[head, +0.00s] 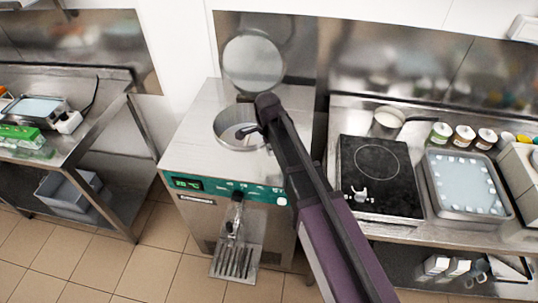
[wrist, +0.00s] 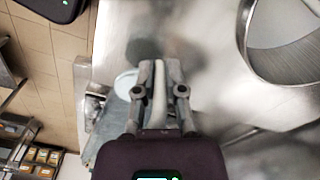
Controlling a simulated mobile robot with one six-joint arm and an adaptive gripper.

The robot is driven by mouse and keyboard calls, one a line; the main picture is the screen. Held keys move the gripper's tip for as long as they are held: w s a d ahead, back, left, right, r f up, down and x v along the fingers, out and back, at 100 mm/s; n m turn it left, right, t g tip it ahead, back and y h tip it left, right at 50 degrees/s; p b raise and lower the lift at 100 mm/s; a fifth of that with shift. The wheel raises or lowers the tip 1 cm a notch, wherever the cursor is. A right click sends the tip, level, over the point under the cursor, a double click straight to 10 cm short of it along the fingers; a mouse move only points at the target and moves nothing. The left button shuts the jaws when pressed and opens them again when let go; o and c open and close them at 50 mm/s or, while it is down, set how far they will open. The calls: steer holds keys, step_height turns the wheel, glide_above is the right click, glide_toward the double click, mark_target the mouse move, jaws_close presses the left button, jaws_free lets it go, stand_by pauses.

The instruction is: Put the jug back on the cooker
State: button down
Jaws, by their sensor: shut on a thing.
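My gripper (wrist: 160,98) is shut on a pale, narrow upright piece, which looks like the handle of the jug (wrist: 159,76). The jug's body is mostly hidden by the fingers in the wrist view, and I cannot make it out in the head view, where my arm covers that area. The end of my arm is at the open hopper (head: 226,139) of the batch freezer. The cooker (head: 376,187) is a black hob on the steel counter to the right of my arm. Its ringed plate is bare.
The freezer's round lid (head: 253,62) stands raised at the back. A saucepan (head: 388,122) is behind the cooker. Several jars (head: 463,136) and a steel tray (head: 467,212) are to the cooker's right. A spout and grille (head: 236,261) are on the freezer's front.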

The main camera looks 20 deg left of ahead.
steer(key=shift+w+a+f+b, duration=0.1)
steer(key=shift+w+f+b, duration=0.05)
steer(key=shift+f+b, duration=0.75)
steer(key=shift+w+a+f+b, duration=0.1)
steer(key=shift+f+b, duration=0.75)
steer(key=shift+f, duration=0.05)
steer(key=shift+d+f, duration=0.1)
steer(key=c, duration=0.7)
jaws_free()
steer(key=shift+r, duration=0.2)
steer(key=r+p, duration=1.2)
steer(key=shift+a, duration=0.2)
steer(key=shift+f, duration=0.1)
